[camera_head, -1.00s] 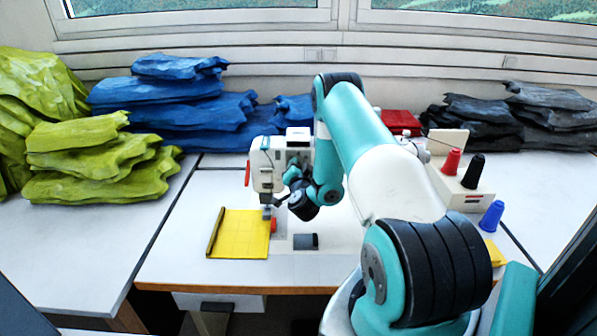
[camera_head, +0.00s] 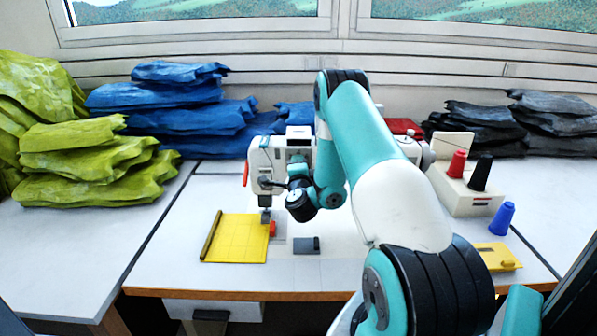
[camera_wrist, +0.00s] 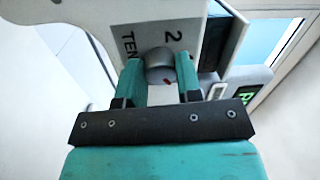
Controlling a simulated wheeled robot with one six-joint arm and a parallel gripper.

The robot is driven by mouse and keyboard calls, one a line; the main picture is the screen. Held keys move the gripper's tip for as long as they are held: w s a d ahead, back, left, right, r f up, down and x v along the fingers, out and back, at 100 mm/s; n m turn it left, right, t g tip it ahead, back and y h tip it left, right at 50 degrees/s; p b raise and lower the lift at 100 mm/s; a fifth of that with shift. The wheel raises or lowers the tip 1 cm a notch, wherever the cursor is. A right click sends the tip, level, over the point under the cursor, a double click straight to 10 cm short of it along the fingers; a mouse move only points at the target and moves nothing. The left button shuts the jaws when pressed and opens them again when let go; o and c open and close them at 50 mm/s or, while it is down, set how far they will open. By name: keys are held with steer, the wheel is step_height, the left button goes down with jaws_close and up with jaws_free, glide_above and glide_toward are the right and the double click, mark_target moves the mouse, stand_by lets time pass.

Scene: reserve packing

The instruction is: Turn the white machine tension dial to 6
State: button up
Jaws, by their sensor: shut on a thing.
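The white sewing machine (camera_head: 268,158) stands on the white table, partly hidden behind my arm in the head view. In the wrist view, the grey tension dial (camera_wrist: 160,62) sits on the machine's white face (camera_wrist: 110,30), with a "2" and part of the letters "TEN" printed by it. The gripper also shows in the head view (camera_head: 290,184), small and dark against the machine. The rest of the dial scale is hidden.
Blue fabric piles (camera_head: 180,110), green piles (camera_head: 85,150) and dark piles (camera_head: 540,125) line the back and sides.

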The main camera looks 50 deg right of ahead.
steer(key=shift+a+f+m, duration=0.1)
steer(key=shift+m, duration=0.4)
steer(key=o, duration=0.9)
steer(key=shift+o, duration=0.2)
steer(key=shift+b, duration=0.3)
